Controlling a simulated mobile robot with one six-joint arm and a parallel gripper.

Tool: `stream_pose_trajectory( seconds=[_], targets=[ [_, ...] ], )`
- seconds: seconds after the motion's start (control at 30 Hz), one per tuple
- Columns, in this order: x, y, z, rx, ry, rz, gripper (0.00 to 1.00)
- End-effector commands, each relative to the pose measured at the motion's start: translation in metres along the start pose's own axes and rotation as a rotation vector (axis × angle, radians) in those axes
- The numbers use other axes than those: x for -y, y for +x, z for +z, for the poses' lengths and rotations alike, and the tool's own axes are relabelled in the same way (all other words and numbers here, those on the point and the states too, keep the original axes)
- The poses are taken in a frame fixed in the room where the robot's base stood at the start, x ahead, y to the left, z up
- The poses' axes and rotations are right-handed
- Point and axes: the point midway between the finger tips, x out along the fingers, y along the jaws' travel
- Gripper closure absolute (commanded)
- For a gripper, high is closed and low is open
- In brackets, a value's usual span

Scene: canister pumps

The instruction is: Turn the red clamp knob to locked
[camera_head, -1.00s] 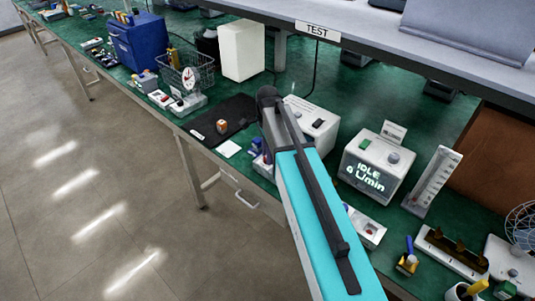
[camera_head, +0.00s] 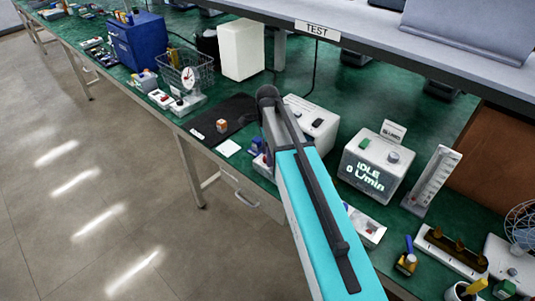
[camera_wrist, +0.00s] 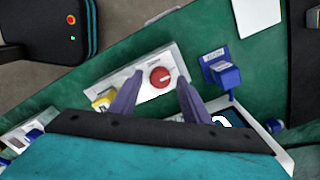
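The red clamp knob (camera_wrist: 160,76) is round with a pale bar mark and sits on a white panel (camera_wrist: 148,92). My gripper (camera_wrist: 161,84) is open in the wrist view. One purple finger shows on each side of the knob, with green or white surface between finger and knob. I cannot tell how far above the panel the fingertips are. In the head view my arm hides the gripper, and I cannot make out the clamp knob there.
In the wrist view a yellow part (camera_wrist: 104,100) is at the panel's left end. A blue block (camera_wrist: 226,75) with a label stands to the right. A white-framed tray (camera_wrist: 262,135) lies lower right. Green bench is bare above the panel. The head view shows a flow display box (camera_head: 372,168).

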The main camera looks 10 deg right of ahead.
Motion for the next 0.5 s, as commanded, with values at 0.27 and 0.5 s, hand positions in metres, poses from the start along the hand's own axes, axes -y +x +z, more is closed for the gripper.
stream_pose_trajectory(
  seconds=[0.27, 0.5],
  targets=[
    [0.000, -0.003, 0.000, 0.001, -0.001, 0.000, 0.57],
    [0.001, -0.017, 0.000, 0.001, -0.001, -0.001, 0.57]
  ],
)
